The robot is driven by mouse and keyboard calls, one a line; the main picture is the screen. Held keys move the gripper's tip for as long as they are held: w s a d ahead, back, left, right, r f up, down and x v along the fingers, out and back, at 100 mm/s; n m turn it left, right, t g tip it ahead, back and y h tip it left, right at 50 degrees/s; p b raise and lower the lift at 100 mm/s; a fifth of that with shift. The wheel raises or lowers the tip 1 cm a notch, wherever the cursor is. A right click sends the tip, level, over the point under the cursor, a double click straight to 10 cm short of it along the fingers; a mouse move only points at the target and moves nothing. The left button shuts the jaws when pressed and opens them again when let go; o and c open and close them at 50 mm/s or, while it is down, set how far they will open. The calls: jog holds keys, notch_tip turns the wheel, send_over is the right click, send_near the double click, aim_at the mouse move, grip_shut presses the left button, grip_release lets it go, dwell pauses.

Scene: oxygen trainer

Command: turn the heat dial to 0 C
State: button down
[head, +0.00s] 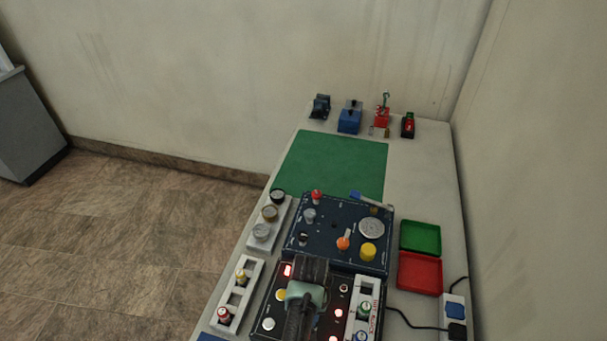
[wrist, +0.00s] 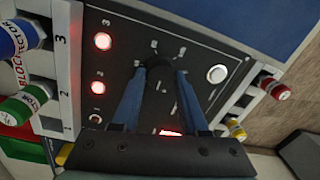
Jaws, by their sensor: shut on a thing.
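The heat dial, a black round knob (wrist: 158,72), sits on a dark control panel (wrist: 205,50) with pale scale marks around it in the wrist view. My gripper (wrist: 159,78) has its two blue fingers shut on the knob, one on each side. The knob's pointer and the scale figures are too small and partly covered to read. A red lit display (wrist: 170,132) shows between the fingers; its figures cannot be read. In the head view my gripper (head: 305,292) is over the lower panel and hides the dial.
Red lamps (wrist: 102,41) and a white round button (wrist: 217,73) flank the dial. A rack with coloured cylinders (wrist: 22,38) stands beside the panel. In the head view, a blue panel (head: 325,240), a red tray (head: 420,272) and a green tray (head: 420,237) are near. The green mat (head: 335,160) is mostly clear.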

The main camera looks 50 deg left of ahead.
jog(key=n, duration=0.5)
jog(key=shift+a+n, duration=0.1)
jog(key=shift+n, duration=0.3)
dwell(0.4)
jog(key=shift+c, duration=2.2)
grip_release()
notch_tip(320, 180, up, 13)
jog(key=b, duration=0.1)
jog(key=shift+w, duration=0.3)
